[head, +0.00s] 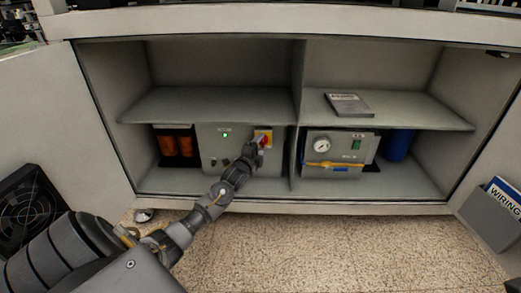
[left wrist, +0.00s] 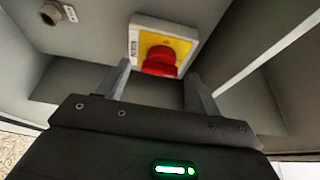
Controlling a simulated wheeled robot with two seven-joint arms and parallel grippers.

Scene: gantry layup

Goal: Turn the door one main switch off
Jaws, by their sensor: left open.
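The main switch is a red knob on a yellow plate (head: 266,135), on the front of a grey control box (head: 213,148) in the left bay of the open cabinet. In the left wrist view the red knob (left wrist: 160,62) is close ahead on its yellow plate (left wrist: 178,42). My left gripper (left wrist: 160,85) is open, its two fingers on either side of the knob's lower part in that view. I cannot tell whether they touch it. In the head view my left gripper (head: 252,150) is in front of the box, just below and left of the knob. My right gripper is not in view.
A green lamp (head: 225,135) glows on the box. Orange-brown parts (head: 175,146) stand left of it. The right bay holds a gauge unit (head: 335,153) and a blue cylinder (head: 398,145). A shelf (head: 205,105) lies above; a booklet (head: 348,105) rests on the right shelf. Doors stand open both sides.

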